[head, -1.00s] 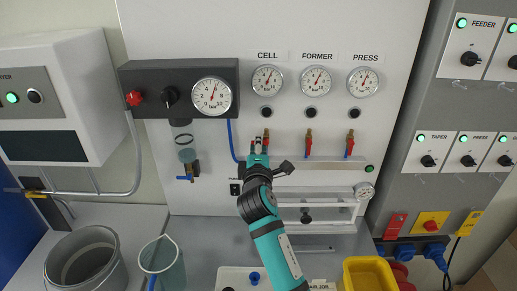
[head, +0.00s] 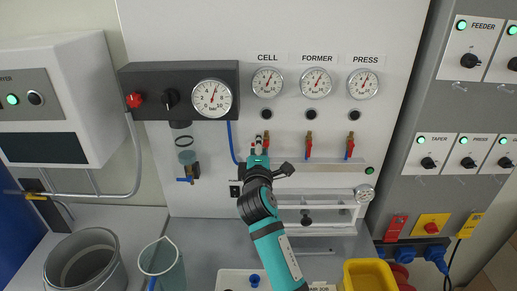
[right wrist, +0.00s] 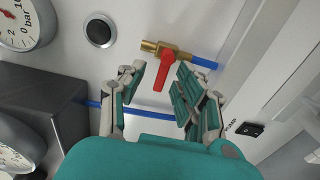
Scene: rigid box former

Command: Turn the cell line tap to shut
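The cell line tap is the leftmost of three taps, below the CELL gauge (head: 267,81). In the head view my right gripper (head: 258,157) is in front of it and hides most of it. In the right wrist view the tap shows a brass body (right wrist: 158,48), a blue hose (right wrist: 204,62) and a red lever (right wrist: 166,74), which appears to stick out sideways from the body. My right gripper (right wrist: 158,82) is open, its fingers either side of the lever's end, with a visible gap on the left. Contact with the right finger cannot be told. My left gripper is not in view.
The FORMER tap (head: 308,144) and PRESS tap (head: 350,145) are to the right on the same panel. A dark regulator box (head: 150,82) with a gauge is at the left. A rail (head: 325,165) runs below the taps. A yellow bin (head: 367,272) stands below.

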